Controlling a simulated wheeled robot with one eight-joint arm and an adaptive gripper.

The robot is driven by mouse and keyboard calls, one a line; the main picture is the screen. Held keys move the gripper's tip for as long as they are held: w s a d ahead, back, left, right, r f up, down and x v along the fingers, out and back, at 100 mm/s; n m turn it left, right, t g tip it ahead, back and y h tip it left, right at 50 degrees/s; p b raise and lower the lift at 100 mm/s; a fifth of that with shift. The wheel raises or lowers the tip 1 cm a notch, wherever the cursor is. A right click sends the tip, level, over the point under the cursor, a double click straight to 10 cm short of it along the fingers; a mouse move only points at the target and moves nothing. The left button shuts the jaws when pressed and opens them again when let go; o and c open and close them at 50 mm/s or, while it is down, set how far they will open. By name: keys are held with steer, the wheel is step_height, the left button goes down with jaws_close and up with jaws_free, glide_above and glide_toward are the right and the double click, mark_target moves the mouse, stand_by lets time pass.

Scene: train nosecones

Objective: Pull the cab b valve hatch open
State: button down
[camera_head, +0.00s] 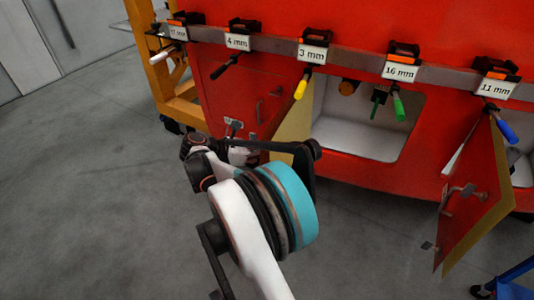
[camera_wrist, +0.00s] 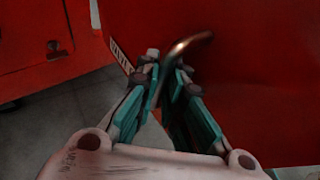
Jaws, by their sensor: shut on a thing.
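My gripper (camera_wrist: 172,88) is shut on a curved bronze-coloured handle (camera_wrist: 192,44) on a red hatch panel (camera_wrist: 240,90) in the wrist view. A white label (camera_wrist: 121,54) sits on the panel beside the fingers; its text is too blurred to read. My fingertips and the held handle are hidden there.
A closed red hatch (camera_head: 240,98) is at left. Another hatch (camera_head: 470,205) hangs open at right, jutting outward. Several tools with size tags hang along a grey rail (camera_head: 345,64) above. A yellow frame (camera_head: 165,80) stands at left, a blue frame (camera_head: 510,285) lower right. Grey floor is clear at left.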

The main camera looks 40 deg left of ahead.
steer(key=c, duration=1.7)
jaws_free()
steer(key=shift+w, duration=0.1)
steer(key=v, duration=1.2)
